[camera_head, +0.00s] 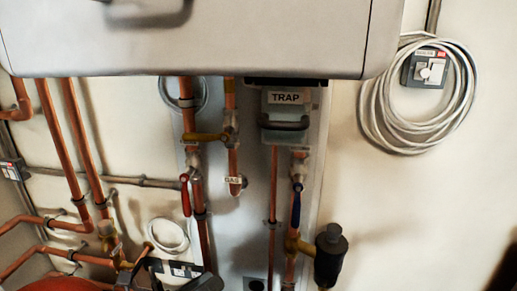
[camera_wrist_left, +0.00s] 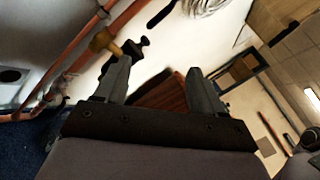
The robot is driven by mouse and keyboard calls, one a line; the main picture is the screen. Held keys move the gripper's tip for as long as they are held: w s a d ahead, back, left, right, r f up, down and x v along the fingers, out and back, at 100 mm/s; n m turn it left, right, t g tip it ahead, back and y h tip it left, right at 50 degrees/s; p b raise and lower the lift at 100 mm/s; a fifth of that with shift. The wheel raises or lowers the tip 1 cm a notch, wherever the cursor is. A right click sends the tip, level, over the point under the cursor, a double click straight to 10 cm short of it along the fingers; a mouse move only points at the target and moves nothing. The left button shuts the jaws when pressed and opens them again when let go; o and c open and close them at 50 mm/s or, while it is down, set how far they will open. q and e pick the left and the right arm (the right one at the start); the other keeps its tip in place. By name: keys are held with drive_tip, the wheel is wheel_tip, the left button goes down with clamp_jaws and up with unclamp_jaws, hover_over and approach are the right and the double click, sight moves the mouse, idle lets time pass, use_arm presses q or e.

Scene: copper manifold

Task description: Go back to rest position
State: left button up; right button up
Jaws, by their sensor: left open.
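A reddish-brown ribbed thing (camera_wrist_left: 168,95) shows behind the gap. My right gripper is in neither view.
Copper pipes (camera_head: 60,125) run down the wall on the left. A red-handled valve (camera_head: 185,195), a blue-handled valve (camera_head: 296,205) and a black cylinder (camera_head: 330,258) are on the manifold. A grey housing (camera_head: 230,50) overhangs. The wall at right is mostly bare below a cable coil (camera_head: 375,110).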

use_arm(q)
drive_tip(key=s+a+f+m+g+y, duration=0.1)
drive_tip(key=s+a+f+m+y, duration=0.35)
drive_tip(key=m, duration=0.75)
drive_tip(key=s+a+f+m+y, duration=0.1)
drive_tip(key=s+f+m+y, duration=0.3)
drive_tip(key=s+f+m, duration=0.55)
drive_tip(key=s+a+f+m+g+y, duration=0.1)
drive_tip(key=s+a+f+m+y, duration=0.2)
drive_tip(key=m, duration=1.1)
wheel_tip(320, 180, up, 12)
drive_tip(key=w+a+y+p, duration=0.1)
drive_tip(key=p, duration=1.5)
drive_tip(key=shift+a+r+m+y, duration=0.15)
drive_tip(key=shift+a+m+y, duration=0.05)
drive_tip(key=shift+m+y, duration=0.2)
drive_tip(key=shift+w, duration=0.1)
